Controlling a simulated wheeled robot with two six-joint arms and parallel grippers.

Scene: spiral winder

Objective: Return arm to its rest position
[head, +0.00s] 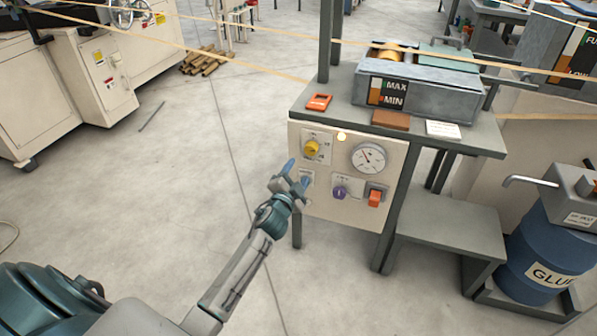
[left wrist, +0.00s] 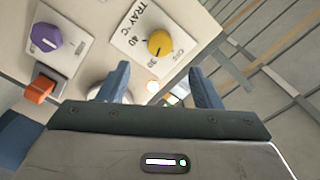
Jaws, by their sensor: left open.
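My left gripper (head: 290,177) is in front of the left part of the cream control panel (head: 330,208). Its two blue fingers are apart with nothing between them, and the left wrist view also shows this open gripper (left wrist: 158,88). The panel carries a yellow knob (head: 312,148), a purple knob (head: 340,192), a round gauge (head: 369,158) and an orange switch (head: 375,198). In the left wrist view the yellow knob (left wrist: 160,42) and purple knob (left wrist: 46,38) lie beyond the fingers, apart from them. My right gripper is in neither view.
A grey bench (head: 455,132) above the panel bears a tank marked MAX and MIN (head: 420,100) and an orange item (head: 319,102). A blue glue drum (head: 540,245) stands at the right. Tan strips (head: 225,55) cross overhead.

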